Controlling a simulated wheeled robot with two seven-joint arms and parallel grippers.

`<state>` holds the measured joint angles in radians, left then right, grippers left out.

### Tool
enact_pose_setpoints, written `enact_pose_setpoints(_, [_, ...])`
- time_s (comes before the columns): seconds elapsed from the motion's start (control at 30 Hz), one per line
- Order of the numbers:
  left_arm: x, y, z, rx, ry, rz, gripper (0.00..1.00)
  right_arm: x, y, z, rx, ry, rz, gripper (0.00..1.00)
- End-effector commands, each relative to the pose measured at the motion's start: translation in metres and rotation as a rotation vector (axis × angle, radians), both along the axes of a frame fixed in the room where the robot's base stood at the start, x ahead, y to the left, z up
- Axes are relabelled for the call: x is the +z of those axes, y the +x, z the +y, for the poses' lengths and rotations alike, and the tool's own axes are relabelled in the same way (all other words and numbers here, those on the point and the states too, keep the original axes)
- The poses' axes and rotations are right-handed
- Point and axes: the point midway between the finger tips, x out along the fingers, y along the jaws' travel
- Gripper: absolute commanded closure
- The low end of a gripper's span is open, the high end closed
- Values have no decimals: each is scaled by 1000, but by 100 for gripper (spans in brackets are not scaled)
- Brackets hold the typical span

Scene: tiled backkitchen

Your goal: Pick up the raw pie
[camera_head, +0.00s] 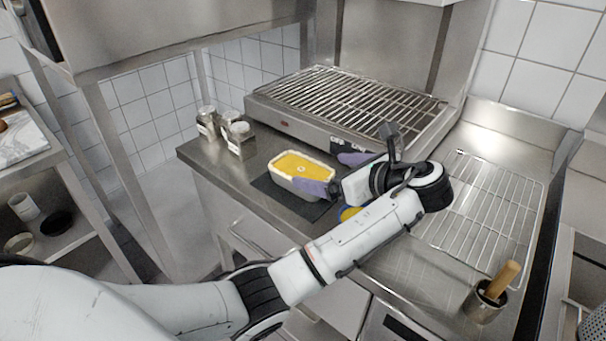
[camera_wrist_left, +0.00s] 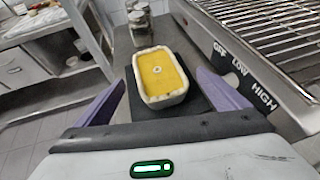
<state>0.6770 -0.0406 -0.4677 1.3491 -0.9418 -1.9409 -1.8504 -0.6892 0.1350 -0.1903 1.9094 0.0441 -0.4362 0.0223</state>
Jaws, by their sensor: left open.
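The raw pie (camera_head: 300,166) is a yellow filling in a white rectangular dish, resting on a dark mat (camera_head: 268,184) on the steel counter. It also shows in the left wrist view (camera_wrist_left: 160,74), upright and between the purple fingers. My left gripper (camera_head: 336,172) reaches in from the right side of the dish in the head view. Its purple fingers are open, one at the near side and one toward the grill. In the left wrist view the left gripper (camera_wrist_left: 165,98) has a finger on each side, with gaps to the dish. My right gripper is not in view.
A grill (camera_head: 345,100) stands behind the dish, its front panel close to the far finger. Several jars (camera_head: 240,138) stand at the counter's left. A wire rack (camera_head: 485,205) and a metal cup with a wooden handle (camera_head: 487,298) are at the right.

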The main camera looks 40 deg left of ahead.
Motion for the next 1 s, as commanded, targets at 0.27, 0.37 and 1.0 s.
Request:
enact_pose_setpoints(0.27, [-17,2,30,2,1,3,7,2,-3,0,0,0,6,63])
enact_pose_setpoints(0.37, [-25,3,43,1,1,1,7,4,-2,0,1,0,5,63])
enact_pose_setpoints(1.0, [-33,8,56,0,-1,1,47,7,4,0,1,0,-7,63])
